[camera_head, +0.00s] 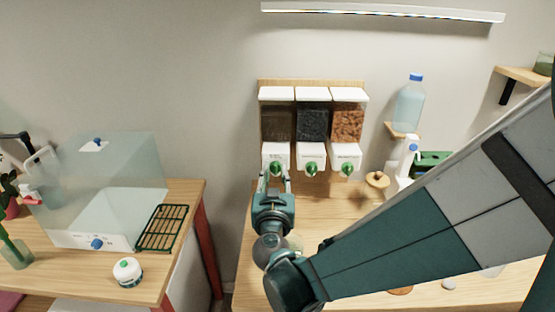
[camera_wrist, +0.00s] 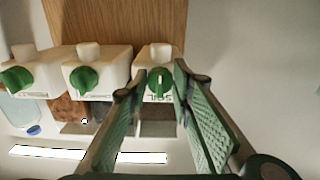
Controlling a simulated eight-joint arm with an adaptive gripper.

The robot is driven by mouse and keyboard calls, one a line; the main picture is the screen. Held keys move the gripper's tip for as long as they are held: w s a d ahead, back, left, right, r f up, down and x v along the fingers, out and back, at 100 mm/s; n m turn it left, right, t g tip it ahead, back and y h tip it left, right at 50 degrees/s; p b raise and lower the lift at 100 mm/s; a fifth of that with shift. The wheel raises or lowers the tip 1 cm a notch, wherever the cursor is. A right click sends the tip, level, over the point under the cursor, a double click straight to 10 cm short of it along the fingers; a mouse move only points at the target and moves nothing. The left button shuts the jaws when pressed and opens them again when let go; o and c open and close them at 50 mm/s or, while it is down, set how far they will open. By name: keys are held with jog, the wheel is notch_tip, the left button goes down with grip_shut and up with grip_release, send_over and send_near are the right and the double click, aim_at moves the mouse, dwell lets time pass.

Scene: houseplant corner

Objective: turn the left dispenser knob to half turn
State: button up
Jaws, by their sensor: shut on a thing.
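The left dispenser (camera_head: 275,152) is one of three white-fronted dispensers on the wall, and its green knob (camera_head: 276,168) is on its front. In the wrist view, which is upside down, this knob (camera_wrist: 160,81) is at the right, its grip upright with a pale mark, below the word SOIL. My gripper (camera_head: 275,178) is in front of the left dispenser, one finger on each side of the knob, shut on it. In the wrist view the fingers (camera_wrist: 154,78) flank it; the exact contact is hard to see.
The middle knob (camera_head: 312,169) and right knob (camera_head: 347,170) are close by on the right. A water bottle (camera_head: 408,104) stands on a small shelf. A clear box (camera_head: 105,190) is at left.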

dwell(0.3)
jog(key=o, duration=0.9)
jog(key=shift+s, duration=0.15)
jog(key=shift+s, duration=5.85)
